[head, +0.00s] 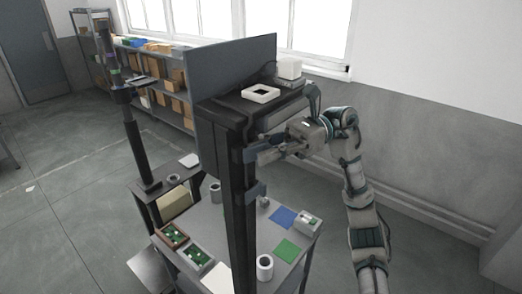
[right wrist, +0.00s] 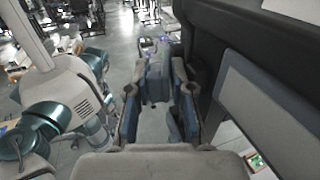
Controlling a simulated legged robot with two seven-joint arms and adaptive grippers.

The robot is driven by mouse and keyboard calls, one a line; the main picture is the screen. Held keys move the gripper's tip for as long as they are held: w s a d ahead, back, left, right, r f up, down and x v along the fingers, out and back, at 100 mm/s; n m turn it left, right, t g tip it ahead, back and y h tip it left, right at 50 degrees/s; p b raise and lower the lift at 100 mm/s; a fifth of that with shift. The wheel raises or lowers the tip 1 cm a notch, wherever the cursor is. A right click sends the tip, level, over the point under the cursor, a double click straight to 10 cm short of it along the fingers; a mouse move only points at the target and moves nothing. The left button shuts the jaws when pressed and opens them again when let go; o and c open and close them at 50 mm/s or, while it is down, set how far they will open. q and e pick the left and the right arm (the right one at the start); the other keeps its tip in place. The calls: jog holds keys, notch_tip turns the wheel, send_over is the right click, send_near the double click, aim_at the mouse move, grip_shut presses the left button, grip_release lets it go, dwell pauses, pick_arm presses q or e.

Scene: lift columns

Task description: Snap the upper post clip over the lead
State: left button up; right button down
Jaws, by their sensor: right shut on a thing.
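A dark upright post (head: 238,215) rises at the bench. The upper post clip (head: 248,155), blue-grey, sits high on it, and a second, lower clip (head: 256,191) sits below. My right gripper (head: 266,154) reaches in from the right at the upper clip's height and is shut on it. In the right wrist view the fingers of my right gripper (right wrist: 158,112) stand on both sides of the blue-grey clip (right wrist: 157,77). I cannot make out the lead, nor whether the clip is closed over it. My left gripper is not in view.
A dark top shelf with a white square frame (head: 260,93) and a white box (head: 289,67) lies just above my right gripper. A grey panel (head: 235,75) stands behind. The grey bench (head: 212,218) below holds trays, cups and a blue mat (head: 283,216). Open floor lies left.

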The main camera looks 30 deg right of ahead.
jog(key=shift+d+r, duration=0.15)
jog(key=shift+r, duration=0.05)
dwell(0.3)
jog(key=c, duration=1.2)
grip_release()
jog(key=shift+d, duration=0.1)
jog(key=shift+d+f, duration=0.1)
jog(key=shift+d, duration=0.15)
jog(key=shift+f, duration=0.1)
jog(key=d, duration=0.5)
jog(key=w+d, duration=0.1)
jog(key=d, duration=0.2)
jog(key=shift+d+f, duration=0.1)
jog(key=shift+d, duration=0.1)
